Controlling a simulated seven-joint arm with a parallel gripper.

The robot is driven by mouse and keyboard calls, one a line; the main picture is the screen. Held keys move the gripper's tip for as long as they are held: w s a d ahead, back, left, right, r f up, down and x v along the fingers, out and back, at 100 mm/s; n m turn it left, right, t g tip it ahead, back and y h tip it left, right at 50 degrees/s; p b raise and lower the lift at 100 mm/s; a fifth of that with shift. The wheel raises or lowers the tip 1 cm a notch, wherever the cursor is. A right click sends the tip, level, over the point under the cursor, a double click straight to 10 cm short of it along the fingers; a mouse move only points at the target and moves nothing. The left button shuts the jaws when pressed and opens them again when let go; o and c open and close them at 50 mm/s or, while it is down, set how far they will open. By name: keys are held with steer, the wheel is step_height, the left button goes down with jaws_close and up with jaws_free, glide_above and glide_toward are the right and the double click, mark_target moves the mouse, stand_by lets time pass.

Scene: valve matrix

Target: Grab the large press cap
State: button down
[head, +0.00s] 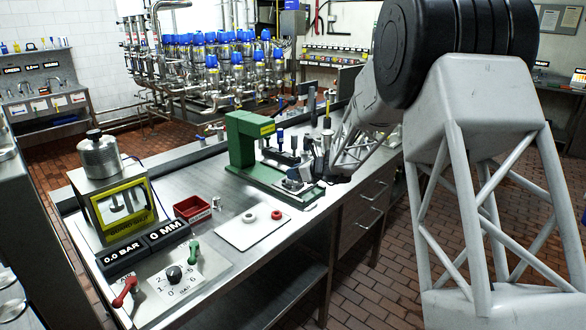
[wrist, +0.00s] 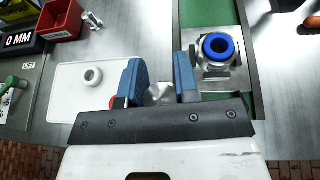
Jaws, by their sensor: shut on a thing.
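My gripper (wrist: 158,78) shows two blue fingers in the wrist view, shut on a pale grey metallic piece (wrist: 160,93) between them. I take this piece for the large press cap; most of it is hidden by the fingers and gripper body. In the head view my gripper (head: 318,165) is over the right end of the green press (head: 242,140). In the wrist view a metal block (wrist: 218,72) holding a blue ring (wrist: 219,46) sits on the press's green base, just right of the right finger.
A white board (head: 252,228) carries a white ring (wrist: 93,77) and a red ring (head: 276,215). The gauge stand (head: 124,205) and levers occupy the bench's left end. The bench's front edge is close.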

steer(key=shift+s+d+r, duration=0.1)
steer(key=shift+s+d, duration=0.05)
steer(key=shift+s, duration=0.8)
steer(key=shift+s+d+r, duration=0.1)
steer(key=shift+s, duration=0.85)
steer(key=shift+a, duration=0.15)
